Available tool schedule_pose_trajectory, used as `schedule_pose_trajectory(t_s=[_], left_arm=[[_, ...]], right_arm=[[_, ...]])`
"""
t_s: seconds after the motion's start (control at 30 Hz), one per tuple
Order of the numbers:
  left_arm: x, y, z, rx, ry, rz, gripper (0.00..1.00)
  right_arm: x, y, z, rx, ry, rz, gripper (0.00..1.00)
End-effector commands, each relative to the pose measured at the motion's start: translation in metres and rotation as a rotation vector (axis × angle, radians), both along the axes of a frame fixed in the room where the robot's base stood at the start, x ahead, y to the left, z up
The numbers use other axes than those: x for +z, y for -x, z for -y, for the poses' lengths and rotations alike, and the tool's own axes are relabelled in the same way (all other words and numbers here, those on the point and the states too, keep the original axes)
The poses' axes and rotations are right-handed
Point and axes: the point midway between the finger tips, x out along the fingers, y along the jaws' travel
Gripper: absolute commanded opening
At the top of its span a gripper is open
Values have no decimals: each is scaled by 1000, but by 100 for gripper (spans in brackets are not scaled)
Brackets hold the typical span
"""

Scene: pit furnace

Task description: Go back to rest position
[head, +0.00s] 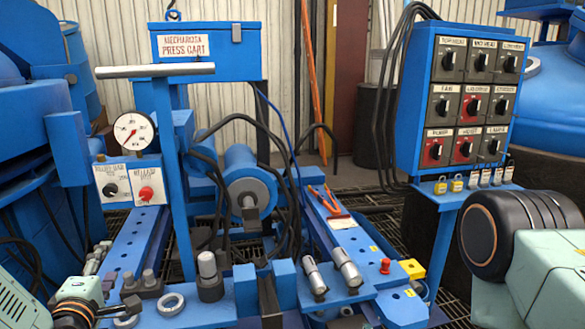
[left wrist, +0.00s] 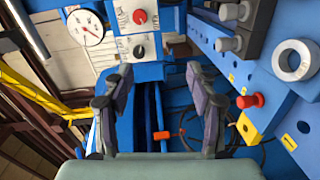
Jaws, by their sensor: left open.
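My left gripper (head: 106,311) is low in the left corner of the head view, over the left end of the blue bench of the press cart. In the left wrist view my left gripper (left wrist: 160,100) has its two dark fingers spread wide apart. Nothing is between them; blue frame parts lie behind the gap. My right gripper is not in view. Only a part of my right arm, with a large dark round joint, shows at the right edge of the head view.
The blue press cart (head: 208,50) carries a pressure gauge (head: 134,131) and a knob box (head: 131,181). Metal rings (head: 170,303) and cylinders (head: 207,266) stand on its front ledge. A blue switch panel (head: 469,93) stands at right, with padlocks (head: 457,184) below.

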Motion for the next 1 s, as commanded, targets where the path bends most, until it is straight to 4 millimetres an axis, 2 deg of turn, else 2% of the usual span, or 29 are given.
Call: schedule_pose_trajectory(t_s=[0.17,0.27,0.33,0.47,0.5,0.57,0.63,0.8,0.9,1.0], left_arm=[[-33,12,17,-70,-178,-194,58],[-61,28,36,-163,-319,-353,58],[-87,50,55,-269,-440,-497,58],[-135,111,90,-521,-657,-760,58],[-147,132,99,-604,-711,-831,58],[-162,166,111,-729,-784,-927,58],[-176,208,123,-877,-852,-1030,58],[-188,305,141,-1172,-931,-1230,58],[-187,347,145,-1269,-939,-1304,58],[-187,368,148,-1323,-950,-1335,58]], right_arm=[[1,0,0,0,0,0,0],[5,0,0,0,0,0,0],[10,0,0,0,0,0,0],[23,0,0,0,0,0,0],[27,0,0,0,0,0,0],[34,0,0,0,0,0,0],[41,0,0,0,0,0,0],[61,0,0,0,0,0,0],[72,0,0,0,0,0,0],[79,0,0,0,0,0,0]])
